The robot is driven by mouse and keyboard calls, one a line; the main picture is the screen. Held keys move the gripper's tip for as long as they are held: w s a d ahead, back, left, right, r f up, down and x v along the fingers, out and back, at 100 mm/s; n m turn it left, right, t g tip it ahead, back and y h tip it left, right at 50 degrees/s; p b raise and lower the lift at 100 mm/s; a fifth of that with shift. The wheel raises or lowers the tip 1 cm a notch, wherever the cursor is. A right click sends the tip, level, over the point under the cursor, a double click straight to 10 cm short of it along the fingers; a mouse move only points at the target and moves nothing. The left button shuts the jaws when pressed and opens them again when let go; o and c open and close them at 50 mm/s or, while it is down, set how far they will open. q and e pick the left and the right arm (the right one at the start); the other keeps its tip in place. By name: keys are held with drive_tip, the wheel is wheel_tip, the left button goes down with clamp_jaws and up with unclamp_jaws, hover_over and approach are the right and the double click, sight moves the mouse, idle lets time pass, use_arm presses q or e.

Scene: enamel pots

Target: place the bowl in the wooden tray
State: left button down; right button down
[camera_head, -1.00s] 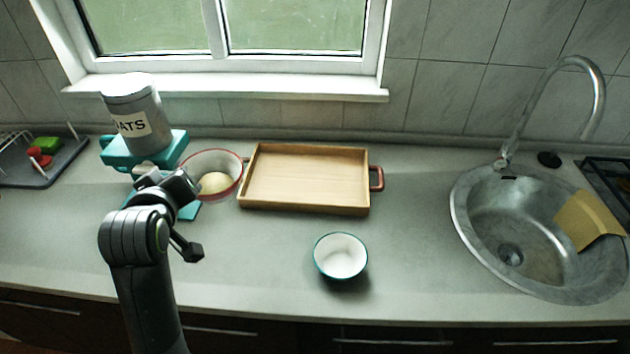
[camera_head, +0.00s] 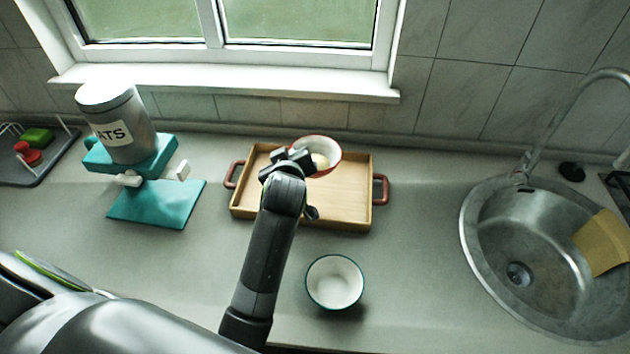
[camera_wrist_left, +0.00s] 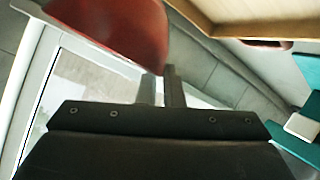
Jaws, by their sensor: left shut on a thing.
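My left gripper (camera_head: 310,160) is shut on the bowl's near-left wall. In the left wrist view the red bowl (camera_wrist_left: 105,28) fills the top left beside the jaws (camera_wrist_left: 160,85), and a tray edge (camera_wrist_left: 225,25) shows at top right. My right gripper is not in view.
A white bowl with a teal rim (camera_head: 335,283) stands on the counter in front of the tray. The sink (camera_head: 480,270) is right.

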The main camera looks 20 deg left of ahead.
use_arm(q)
drive_tip(key=shift+f+p, duration=0.55)
drive_tip(key=shift+f, duration=5.05)
drive_tip(key=c, duration=1.6)
unclamp_jaws()
